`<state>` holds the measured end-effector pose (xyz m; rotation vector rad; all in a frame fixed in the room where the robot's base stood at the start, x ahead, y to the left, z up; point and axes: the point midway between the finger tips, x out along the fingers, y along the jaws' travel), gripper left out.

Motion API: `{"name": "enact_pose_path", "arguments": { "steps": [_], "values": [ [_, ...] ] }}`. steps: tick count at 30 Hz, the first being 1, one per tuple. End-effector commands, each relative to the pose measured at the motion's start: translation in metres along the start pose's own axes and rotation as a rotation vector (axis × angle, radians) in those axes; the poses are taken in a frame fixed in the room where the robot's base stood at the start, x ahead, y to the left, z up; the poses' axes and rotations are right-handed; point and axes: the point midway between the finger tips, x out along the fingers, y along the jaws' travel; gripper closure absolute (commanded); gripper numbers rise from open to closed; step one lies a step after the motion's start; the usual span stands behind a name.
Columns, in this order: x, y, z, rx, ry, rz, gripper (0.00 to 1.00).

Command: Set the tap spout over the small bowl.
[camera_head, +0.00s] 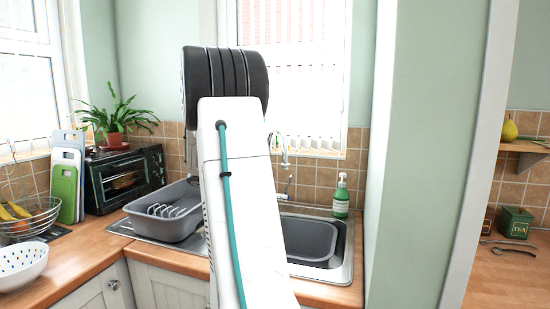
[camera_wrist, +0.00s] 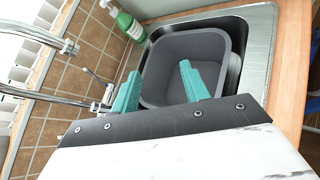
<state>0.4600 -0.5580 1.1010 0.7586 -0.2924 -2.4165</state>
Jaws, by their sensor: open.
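The chrome tap rises behind the sink, partly hidden by my arm. Its curved spout (camera_head: 284,150) shows just right of my arm, its tip hanging toward the sink. In the wrist view chrome tap pipes (camera_wrist: 45,97) cross the left side, with a spout-like end (camera_wrist: 70,46) near the upper left. My gripper (camera_wrist: 160,88) is open and empty, its teal fingers apart in front of a grey basin, right of the tap pipes and not visibly touching them. The head view hides my gripper. I cannot make out the small bowl; my arm covers the sink's middle.
The grey basin (camera_head: 312,238) sits in the steel sink (camera_head: 346,262). A grey dish rack (camera_head: 165,221) stands left. A green soap bottle (camera_head: 341,196) stands at the back right, near the tiled wall and window. A white colander (camera_head: 22,264) is far left.

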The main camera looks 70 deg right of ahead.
Motion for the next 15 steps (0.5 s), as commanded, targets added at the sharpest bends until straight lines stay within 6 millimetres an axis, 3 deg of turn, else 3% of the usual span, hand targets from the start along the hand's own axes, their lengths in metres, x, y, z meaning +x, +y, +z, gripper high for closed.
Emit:
{"name": "enact_pose_path", "arguments": {
  "steps": [1, 3, 5, 7, 10, 15],
  "values": [
    [0.023, 0.027, 0.002, -0.077, -0.070, 0.039, 0.55],
    [0.040, 0.065, 0.010, -0.195, -0.169, 0.114, 0.55],
    [0.042, 0.092, 0.018, -0.280, -0.244, 0.173, 0.55],
    [0.031, 0.120, 0.029, -0.359, -0.321, 0.238, 0.55],
    [0.016, 0.144, 0.048, -0.451, -0.409, 0.291, 0.55],
    [0.020, 0.146, 0.051, -0.526, -0.433, 0.283, 0.55]
  ]
}}
